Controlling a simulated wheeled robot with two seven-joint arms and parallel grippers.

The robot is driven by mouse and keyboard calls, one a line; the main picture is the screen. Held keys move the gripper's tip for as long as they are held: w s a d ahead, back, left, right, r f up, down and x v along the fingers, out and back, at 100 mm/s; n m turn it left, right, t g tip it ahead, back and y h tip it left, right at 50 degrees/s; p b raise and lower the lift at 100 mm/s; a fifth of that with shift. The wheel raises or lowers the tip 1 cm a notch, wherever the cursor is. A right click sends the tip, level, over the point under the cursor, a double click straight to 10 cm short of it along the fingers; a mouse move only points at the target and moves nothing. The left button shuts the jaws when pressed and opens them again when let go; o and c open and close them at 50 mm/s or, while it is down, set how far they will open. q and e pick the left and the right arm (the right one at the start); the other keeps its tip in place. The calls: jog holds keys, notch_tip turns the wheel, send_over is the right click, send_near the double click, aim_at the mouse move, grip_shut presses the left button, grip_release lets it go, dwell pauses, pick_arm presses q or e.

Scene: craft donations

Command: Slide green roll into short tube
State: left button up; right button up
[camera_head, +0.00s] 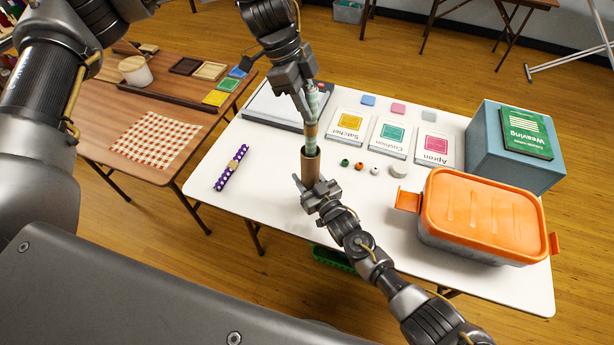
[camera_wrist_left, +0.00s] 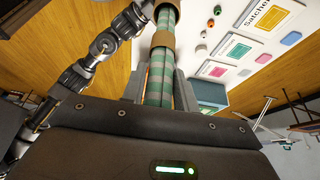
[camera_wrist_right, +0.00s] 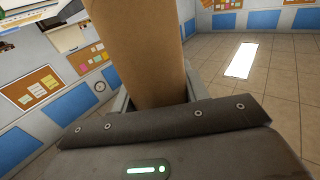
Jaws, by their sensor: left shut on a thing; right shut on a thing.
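The green striped roll (camera_head: 312,104) has a tan band round its middle and hangs roughly upright. My left gripper (camera_head: 307,88) is shut on its upper part; the left wrist view also shows the roll (camera_wrist_left: 158,85) between the fingers. The short brown tube (camera_head: 310,170) stands upright below it, open end up. My right gripper (camera_head: 316,193) is shut on the tube's lower part; the tube (camera_wrist_right: 140,50) fills the middle of the right wrist view. The roll's lower end is in line with the tube's mouth; I cannot tell whether it is inside the rim.
A purple dotted roll (camera_head: 232,167) lies on the white table (camera_head: 270,190) at left. Pattern cards (camera_head: 390,138), small beads (camera_head: 360,166) and an orange-lidded box (camera_head: 485,215) lie to the right. A blue box (camera_head: 500,165) bears a green book (camera_head: 525,133). A brown table (camera_head: 110,115) stands at left.

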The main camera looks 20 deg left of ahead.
aim_at(307, 136)
pick_arm(q)
jog(key=shift+f, duration=1)
jog(key=shift+f, duration=0.2)
jog(key=shift+f, duration=3.85)
jog(key=o, duration=1)
jog(key=shift+o, duration=0.2)
jog(key=v, duration=1.2)
